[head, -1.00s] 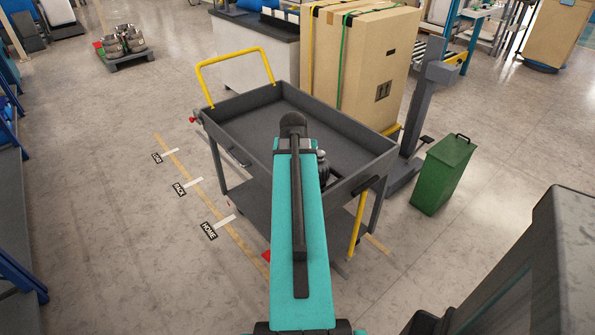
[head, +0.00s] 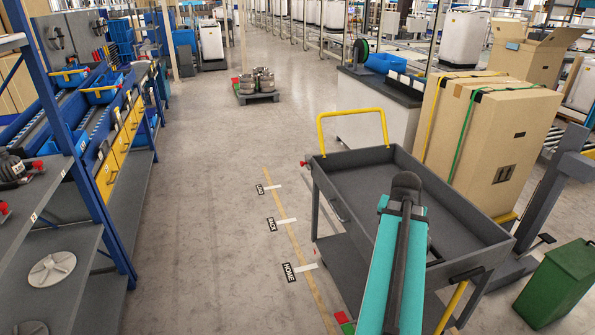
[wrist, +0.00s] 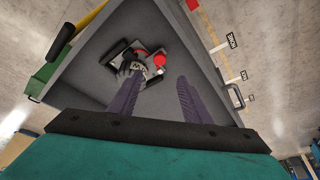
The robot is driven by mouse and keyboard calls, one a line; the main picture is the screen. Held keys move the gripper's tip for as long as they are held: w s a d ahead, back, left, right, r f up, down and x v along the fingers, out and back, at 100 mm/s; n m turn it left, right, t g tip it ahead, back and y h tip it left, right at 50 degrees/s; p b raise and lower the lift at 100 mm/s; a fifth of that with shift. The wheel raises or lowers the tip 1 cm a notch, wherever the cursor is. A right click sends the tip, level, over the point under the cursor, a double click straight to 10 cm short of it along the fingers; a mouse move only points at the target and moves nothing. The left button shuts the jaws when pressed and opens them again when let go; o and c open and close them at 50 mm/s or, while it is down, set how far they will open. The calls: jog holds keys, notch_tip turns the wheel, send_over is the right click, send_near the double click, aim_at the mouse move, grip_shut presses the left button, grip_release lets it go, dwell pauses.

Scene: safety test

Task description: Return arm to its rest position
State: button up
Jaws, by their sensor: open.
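My arm, a teal link with a black cap (head: 405,250), reaches over the grey cart (head: 352,162) in the head view and covers part of its top tray. My gripper (wrist: 159,76) shows in the wrist view with two purple fingers spread apart and nothing between them. Past the fingertips, a black and grey device with red parts (wrist: 140,56) is in the tray; the left finger overlaps it in the picture, and I cannot tell if they touch. In the head view the gripper is hidden by the arm.
A strapped carton (head: 480,130) stands behind the cart and a green bin (head: 555,285) at its right. Floor labels, including HOME (head: 290,272), lie left of the cart. A blue-framed shelf (head: 85,190) lines the left.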

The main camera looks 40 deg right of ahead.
jog(key=w+a+f+n+y, duration=0.1)
jog(key=w+a+f+n, duration=0.1)
jog(key=w+a+f, duration=0.5)
jog(key=w+a+f+n+y, duration=0.15)
jog(key=w+a, duration=0.35)
jog(key=a, duration=0.5)
jog(key=w+a+f+n, duration=0.3)
jog(key=w+a+f, duration=0.2)
jog(key=a, duration=0.4)
jog(key=a+f+n+g+y, duration=0.1)
jog(key=a+f+n, duration=0.35)
jog(key=a, duration=0.85)
jog(key=a+f+n+g+y, duration=0.15)
jog(key=a+f, duration=0.55)
jog(key=a, duration=0.7)
jog(key=s+f+g, duration=0.2)
jog(key=s+f, duration=0.7)
jog(key=s, duration=0.4)
jog(key=s+f+g+h, duration=0.1)
jog(key=s+f+g, duration=0.2)
jog(key=s+f, duration=0.6)
jog(key=s, duration=0.3)
jog(key=shift+s, duration=0.35)
